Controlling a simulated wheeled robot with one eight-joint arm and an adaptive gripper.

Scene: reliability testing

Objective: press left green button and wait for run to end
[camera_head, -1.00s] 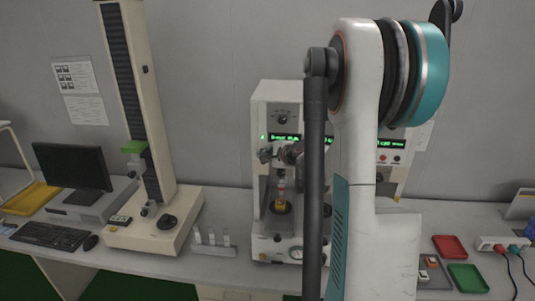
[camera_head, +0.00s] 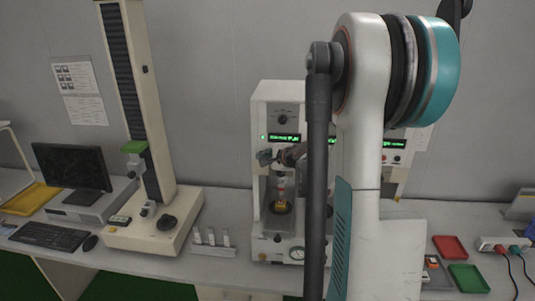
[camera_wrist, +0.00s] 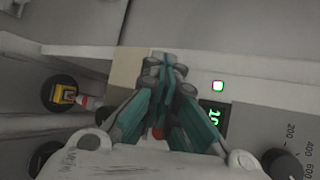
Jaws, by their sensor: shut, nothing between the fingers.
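The left test machine (camera_head: 275,98) stands on the bench with a lit green readout (camera_head: 284,137) and a small green light (camera_head: 263,137). My gripper (camera_head: 265,157) is in front of its panel, just below the readout. In the wrist view my gripper (camera_wrist: 165,66) is shut and empty, its teal fingers together close to the panel. The readout (camera_wrist: 211,115) shows to its right. A red round part (camera_wrist: 158,132) peeks out between the finger links. I cannot make out the green button; my gripper seems to cover that area. Contact cannot be told.
A yellow-based sample (camera_wrist: 64,95) sits inside the machine, beside my gripper. A dark knob (camera_wrist: 283,165) is on the panel. A second machine (camera_head: 394,167) is mostly behind my arm. Red (camera_head: 449,247) and green (camera_head: 468,278) trays lie at right; sample tubes (camera_head: 212,237) stand at left.

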